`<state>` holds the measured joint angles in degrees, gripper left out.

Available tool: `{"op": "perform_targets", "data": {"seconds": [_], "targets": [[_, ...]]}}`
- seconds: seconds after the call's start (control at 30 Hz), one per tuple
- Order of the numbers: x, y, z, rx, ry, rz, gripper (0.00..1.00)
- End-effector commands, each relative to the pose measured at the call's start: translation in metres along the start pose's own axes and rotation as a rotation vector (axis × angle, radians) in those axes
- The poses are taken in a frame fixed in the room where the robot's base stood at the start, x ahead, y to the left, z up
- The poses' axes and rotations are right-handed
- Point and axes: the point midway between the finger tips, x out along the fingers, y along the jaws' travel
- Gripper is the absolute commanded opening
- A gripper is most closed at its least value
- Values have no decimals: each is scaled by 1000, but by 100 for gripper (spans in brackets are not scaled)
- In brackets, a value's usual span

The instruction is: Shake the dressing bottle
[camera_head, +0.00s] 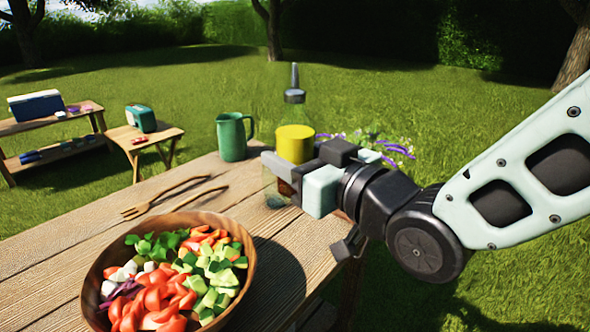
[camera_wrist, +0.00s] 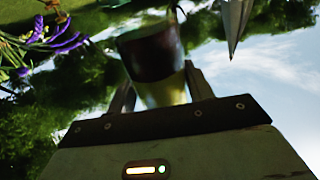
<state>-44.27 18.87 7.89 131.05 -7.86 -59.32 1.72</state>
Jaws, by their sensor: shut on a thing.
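The dressing bottle (camera_head: 295,143) is clear, with a yellow band and a dark spouted cap, and looks upright near the far right side of the wooden table (camera_head: 60,240). My gripper (camera_head: 282,172) comes in from the right and is shut on the bottle below the yellow band. It hides part of the lower bottle. In the wrist view the bottle (camera_wrist: 155,55) shows blurred and dark between my two fingers. I cannot tell whether its base touches the table.
A wooden bowl of chopped salad (camera_head: 247,258) stands at the front. Wooden servers (camera_head: 165,200) lie behind it, and a green mug (camera_head: 232,138) stands left of the bottle. Purple flowers (camera_head: 395,148) are behind my gripper. Side tables (camera_head: 150,132) stand on the lawn at left.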

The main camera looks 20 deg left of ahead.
Motion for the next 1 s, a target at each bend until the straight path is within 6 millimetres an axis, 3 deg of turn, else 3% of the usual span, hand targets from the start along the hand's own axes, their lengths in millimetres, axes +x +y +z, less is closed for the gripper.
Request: {"op": "perform_targets", "data": {"seconds": [0.03,0.07,0.13,0.2,0.27,0.33,0.4,0.43,0.5,0.53,0.63,0.7,0.73,0.83,0.9,1.0], "targets": [[1,0,20,1,-4,-1,20],[1,0,21,0,2,-1,20],[1,0,-3,-4,21,1,20],[0,0,-44,-6,29,2,20],[0,0,-58,-5,18,2,20],[1,0,-38,1,-2,-1,20],[1,-1,6,3,-12,-3,20],[1,-1,17,2,-8,-2,20],[1,0,19,-1,7,-1,20],[1,0,9,-3,15,0,20],[0,0,-49,-6,28,2,20],[0,0,-58,-3,15,1,20],[0,0,-50,-1,7,0,20],[1,-1,11,3,-12,-2,20],[1,0,21,0,2,-1,20],[1,0,16,-2,11,0,20]]}}
